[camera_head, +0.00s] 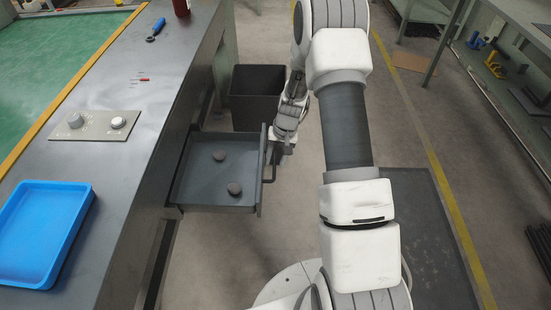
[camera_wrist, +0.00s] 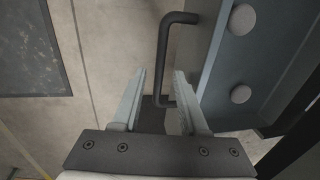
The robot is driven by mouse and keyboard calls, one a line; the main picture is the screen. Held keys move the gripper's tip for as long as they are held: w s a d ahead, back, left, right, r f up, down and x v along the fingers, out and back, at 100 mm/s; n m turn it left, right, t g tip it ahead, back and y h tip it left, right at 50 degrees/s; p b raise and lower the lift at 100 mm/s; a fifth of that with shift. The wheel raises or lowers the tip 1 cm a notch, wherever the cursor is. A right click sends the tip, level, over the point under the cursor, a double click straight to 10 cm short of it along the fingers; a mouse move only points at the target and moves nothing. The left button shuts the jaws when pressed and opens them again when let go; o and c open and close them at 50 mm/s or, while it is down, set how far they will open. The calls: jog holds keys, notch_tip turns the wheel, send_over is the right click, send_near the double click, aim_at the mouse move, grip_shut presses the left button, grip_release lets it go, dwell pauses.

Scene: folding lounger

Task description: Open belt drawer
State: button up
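The belt drawer (camera_head: 215,178) is a grey drawer under the workbench. It stands pulled out from the bench front, with two round grey objects (camera_head: 234,188) inside. Its dark bar handle (camera_head: 270,163) is on the drawer front; the handle (camera_wrist: 166,55) also shows in the wrist view. My gripper (camera_head: 277,150) is beside the handle in the head view. In the wrist view my gripper (camera_wrist: 163,85) has its two fingers apart, with the lower end of the handle between or just beyond them. I cannot tell whether the fingers touch it.
The workbench (camera_head: 110,90) on the left carries a blue tray (camera_head: 38,235), a plate with two knobs (camera_head: 95,126) and a blue-handled tool (camera_head: 156,30). A dark bin (camera_head: 257,95) stands on the floor behind the drawer.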

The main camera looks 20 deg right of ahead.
jog(key=d+r+p, duration=0.1)
jog(key=r+p, duration=0.1)
jog(key=r, duration=0.6)
jog(key=s+d+r+p, duration=0.1)
jog(key=d+r+p, duration=0.1)
jog(key=r, duration=0.7)
jog(key=shift+p, duration=0.45)
jog(key=shift+r, duration=0.1)
